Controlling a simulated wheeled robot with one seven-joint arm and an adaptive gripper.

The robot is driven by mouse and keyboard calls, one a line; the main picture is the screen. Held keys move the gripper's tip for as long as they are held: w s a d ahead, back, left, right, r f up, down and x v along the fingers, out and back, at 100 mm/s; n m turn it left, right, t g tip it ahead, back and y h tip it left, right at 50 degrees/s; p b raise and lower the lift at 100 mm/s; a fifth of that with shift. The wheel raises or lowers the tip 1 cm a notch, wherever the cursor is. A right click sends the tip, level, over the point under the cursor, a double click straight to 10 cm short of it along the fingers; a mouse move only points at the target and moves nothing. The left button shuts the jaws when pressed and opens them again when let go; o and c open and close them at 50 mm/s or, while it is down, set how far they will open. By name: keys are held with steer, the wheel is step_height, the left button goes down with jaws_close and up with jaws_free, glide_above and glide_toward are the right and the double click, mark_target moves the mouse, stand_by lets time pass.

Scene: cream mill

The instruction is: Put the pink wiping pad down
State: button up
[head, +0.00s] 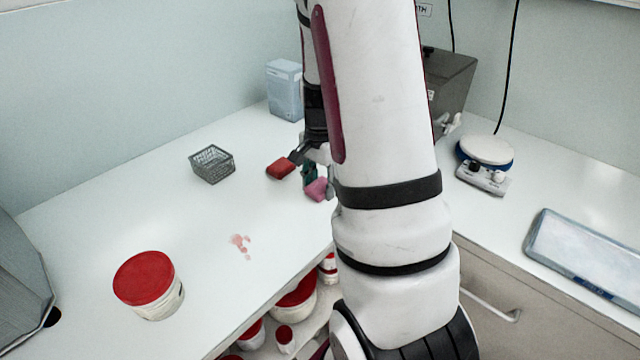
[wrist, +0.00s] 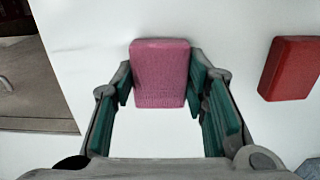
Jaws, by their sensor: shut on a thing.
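The pink wiping pad (wrist: 160,75) is between the green-faced fingers of my gripper (wrist: 162,92) in the wrist view, and the fingers press on its two sides. In the head view the pink pad (head: 317,189) shows just left of my arm, by the counter's front edge. My gripper (head: 309,174) is partly hidden there by my arm. Whether the pad touches the counter I cannot tell. A red pad (head: 281,169) lies on the counter to the left of my gripper; it shows at the right in the wrist view (wrist: 291,68).
A grey basket (head: 212,164) stands left of the red pad. A pink stain (head: 240,243) marks the white counter (head: 130,220). A red-lidded tub (head: 148,285) is at front left. A blue container (head: 285,90) stands behind; a scale (head: 486,160) is at right. Counter around the stain is free.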

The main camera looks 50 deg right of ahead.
steer(key=shift+s+a+f+b, duration=0.2)
steer(key=shift+f+b, duration=0.15)
steer(key=shift+f, duration=0.3)
steer(key=shift+c, duration=0.4)
steer(key=o, duration=1.2)
steer(key=shift+o, duration=0.5)
steer(key=shift+w+d+f, duration=0.1)
steer(key=shift+f, duration=0.1)
steer(key=shift+r, duration=0.1)
steer(key=shift+r, duration=0.15)
